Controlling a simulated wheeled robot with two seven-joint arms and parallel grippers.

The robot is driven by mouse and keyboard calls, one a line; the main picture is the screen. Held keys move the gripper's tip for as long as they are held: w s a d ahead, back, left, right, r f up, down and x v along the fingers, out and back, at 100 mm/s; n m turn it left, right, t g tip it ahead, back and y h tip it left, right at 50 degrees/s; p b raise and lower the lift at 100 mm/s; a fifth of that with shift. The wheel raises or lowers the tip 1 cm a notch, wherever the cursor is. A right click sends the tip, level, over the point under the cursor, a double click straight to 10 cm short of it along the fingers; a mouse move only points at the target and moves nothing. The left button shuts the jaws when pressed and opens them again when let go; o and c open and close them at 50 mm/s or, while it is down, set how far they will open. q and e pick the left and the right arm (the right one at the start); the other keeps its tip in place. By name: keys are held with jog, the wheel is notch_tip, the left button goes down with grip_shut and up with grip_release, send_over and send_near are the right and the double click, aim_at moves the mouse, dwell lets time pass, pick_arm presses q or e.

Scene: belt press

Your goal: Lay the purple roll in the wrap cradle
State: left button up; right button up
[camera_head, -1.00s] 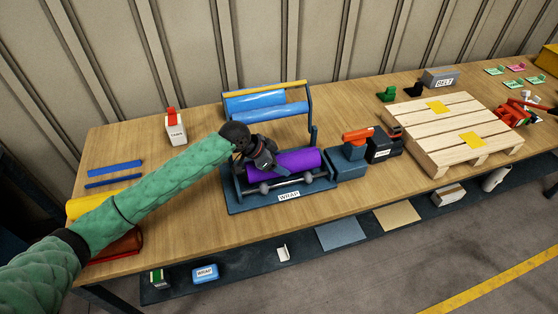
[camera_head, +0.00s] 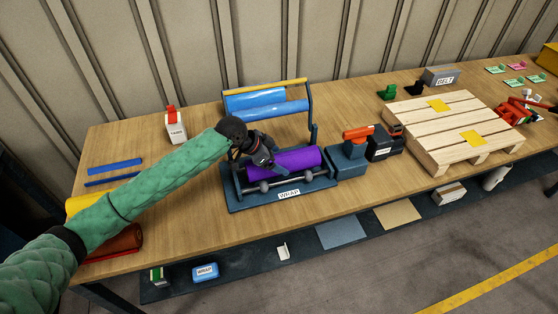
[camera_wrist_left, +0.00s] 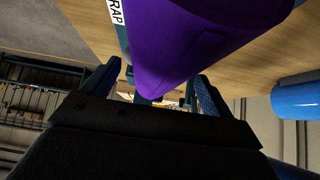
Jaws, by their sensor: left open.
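The purple roll (camera_head: 293,161) lies lengthwise in the wrap cradle (camera_head: 238,199), a dark blue stand labelled WRAP, behind its grey front roller. My left gripper (camera_head: 274,166) is open at the roll's left end and hides that end in the head view. In the left wrist view the roll (camera_wrist_left: 185,45) fills the upper middle, and the open fingers (camera_wrist_left: 150,88) stand apart near its end, one to each side. I cannot tell whether a finger touches it. My right gripper is not in view.
A blue film roll (camera_head: 268,113) and a yellow bar sit on the frame behind the cradle. An orange-handled tool (camera_head: 357,133) stands just right, then a wooden pallet (camera_head: 445,125). A TABS box (camera_head: 176,128) stands at the back left.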

pick_arm(q)
jog(key=b+v, duration=0.1)
jog(key=v, duration=0.2)
jog(key=shift+a+f, duration=0.15)
jog(key=b+v, duration=0.2)
jog(key=v, duration=0.4)
jog(key=shift+s+a+r, duration=0.1)
jog(key=shift+r, duration=0.25)
jog(key=shift+a+r, duration=0.35)
jog(key=shift+r, duration=0.1)
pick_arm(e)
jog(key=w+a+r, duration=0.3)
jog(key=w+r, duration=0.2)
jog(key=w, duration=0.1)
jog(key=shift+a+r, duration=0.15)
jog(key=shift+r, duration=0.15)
pick_arm(q)
jog(key=shift+s+f, duration=0.1)
jog(key=shift+s, duration=0.05)
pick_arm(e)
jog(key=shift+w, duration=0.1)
